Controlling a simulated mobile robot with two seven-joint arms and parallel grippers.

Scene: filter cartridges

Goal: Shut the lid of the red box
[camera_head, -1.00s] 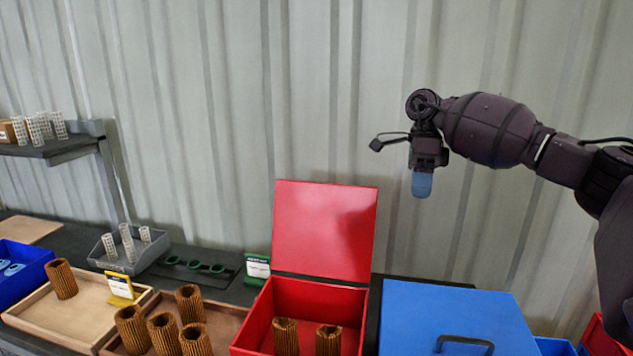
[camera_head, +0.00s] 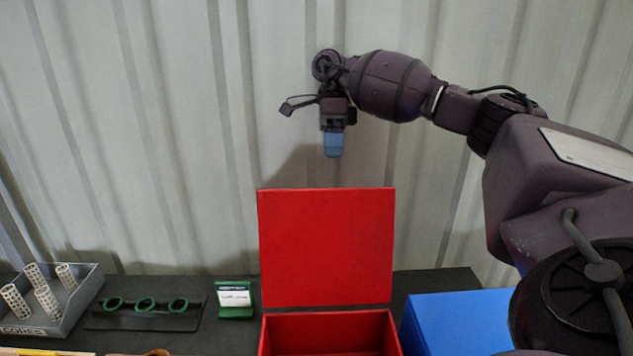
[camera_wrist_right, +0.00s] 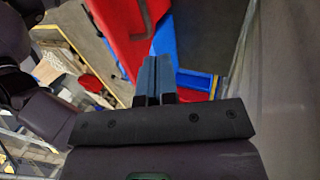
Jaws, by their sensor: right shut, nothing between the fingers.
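The red box (camera_head: 330,335) stands on the dark bench at the bottom of the head view, its front part cut off by the frame. Its lid (camera_head: 326,247) is open and stands upright at the back edge. My right gripper (camera_head: 333,152) is shut and empty, pointing down, above the lid's top edge in the picture. In the right wrist view the shut blue fingers (camera_wrist_right: 155,80) point towards red and blue surfaces below; red parts of the box (camera_wrist_right: 125,45) seem to show there. My left gripper is not in view.
A blue box (camera_head: 455,320) stands right of the red box. To the left are a small sign (camera_head: 235,298), a rack with green rings (camera_head: 146,304) and a grey tray (camera_head: 75,315) with white cores. A corrugated wall rises behind the bench.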

